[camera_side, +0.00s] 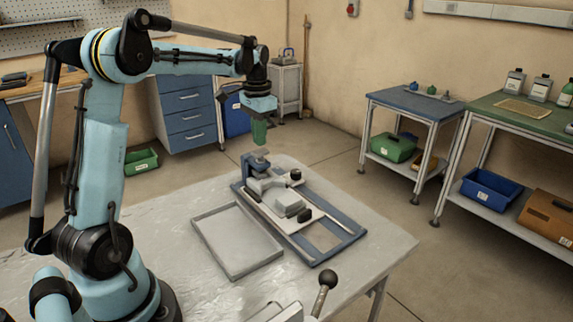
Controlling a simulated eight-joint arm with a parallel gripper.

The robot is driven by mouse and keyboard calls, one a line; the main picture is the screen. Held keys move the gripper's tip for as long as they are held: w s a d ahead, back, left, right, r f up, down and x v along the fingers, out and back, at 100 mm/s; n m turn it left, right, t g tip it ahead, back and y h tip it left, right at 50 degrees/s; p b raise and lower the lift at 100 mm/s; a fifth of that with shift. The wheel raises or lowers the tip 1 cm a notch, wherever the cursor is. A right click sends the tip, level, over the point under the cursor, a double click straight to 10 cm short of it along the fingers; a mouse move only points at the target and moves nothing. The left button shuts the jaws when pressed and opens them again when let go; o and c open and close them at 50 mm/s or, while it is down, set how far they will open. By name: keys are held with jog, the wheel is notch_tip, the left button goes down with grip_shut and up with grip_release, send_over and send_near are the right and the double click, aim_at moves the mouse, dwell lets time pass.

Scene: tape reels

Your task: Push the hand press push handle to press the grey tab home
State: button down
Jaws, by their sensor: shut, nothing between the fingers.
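My gripper (260,138) has green fingers, shut and empty, pointing down above the back end of a blue-framed fixture on the grey table. The fixture (345,240) carries a pale plate, a blue upright bracket (253,170), a grey block (289,203) and black knobs. A lever with a black ball knob (327,278) rises at the table's front edge, beside a grey body cut off by the picture's bottom. It looks like a handle, but I cannot tell whether it is the press handle. I cannot pick out the grey tab for sure.
A shallow grey tray (237,240) lies left of the fixture. The table (385,240) is clear to the right of the fixture. A small blue-topped stand (415,104) and a green-topped bench (505,115) stand beyond, across open floor.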

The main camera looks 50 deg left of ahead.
aim_at(260, 151)
jog(key=shift+f, duration=1.55)
dwell(5.7)
jog(key=shift+r, duration=3.55)
